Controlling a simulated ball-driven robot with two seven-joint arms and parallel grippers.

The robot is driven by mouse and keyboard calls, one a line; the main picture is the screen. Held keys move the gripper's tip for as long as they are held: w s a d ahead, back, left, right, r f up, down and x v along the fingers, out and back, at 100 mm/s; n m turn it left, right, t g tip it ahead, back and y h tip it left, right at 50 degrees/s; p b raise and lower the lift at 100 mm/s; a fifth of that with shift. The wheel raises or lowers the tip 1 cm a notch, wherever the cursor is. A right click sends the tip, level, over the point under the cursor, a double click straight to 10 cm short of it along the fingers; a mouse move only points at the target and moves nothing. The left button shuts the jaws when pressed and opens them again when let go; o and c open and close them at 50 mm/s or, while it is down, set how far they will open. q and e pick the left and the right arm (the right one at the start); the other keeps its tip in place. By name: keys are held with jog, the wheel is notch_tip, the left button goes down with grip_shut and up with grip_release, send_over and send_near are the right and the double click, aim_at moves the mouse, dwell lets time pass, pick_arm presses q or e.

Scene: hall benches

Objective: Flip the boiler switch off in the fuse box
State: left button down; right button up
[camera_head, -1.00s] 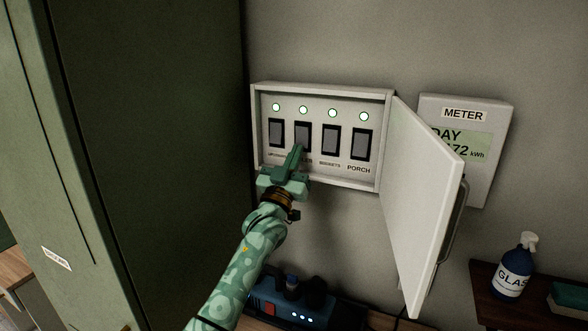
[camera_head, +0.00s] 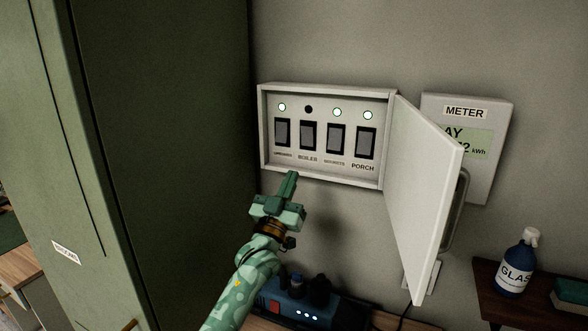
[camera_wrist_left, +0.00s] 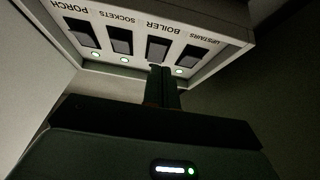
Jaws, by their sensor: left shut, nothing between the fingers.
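The fuse box (camera_head: 323,181) hangs open on the wall, with switches labelled UPSTAIRS, BOILER, SOCKETS and PORCH. The boiler switch (camera_head: 308,135) is second from the left, and the light (camera_head: 308,109) above it is dark. The other three lights are lit green. The boiler switch also shows in the wrist view (camera_wrist_left: 158,48), which sees the panel upside down. My left gripper (camera_head: 292,174) is shut and empty, just below the box's lower edge and apart from the switches in the head view. In the wrist view its fingers (camera_wrist_left: 161,82) hide the boiler light's place. My right gripper is out of view.
The box's white door (camera_head: 428,190) stands open to the right, partly covering the meter (camera_head: 484,150). A tall green cabinet (camera_head: 165,150) is close on the left. Below are a blue device (camera_head: 300,310) and a shelf with a spray bottle (camera_head: 518,265).

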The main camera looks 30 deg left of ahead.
pick_arm(q)
jog(key=v, duration=0.5)
jog(key=shift+w+f+b, duration=0.1)
jog(key=shift+f+b, duration=0.1)
jog(key=shift+b, duration=0.1)
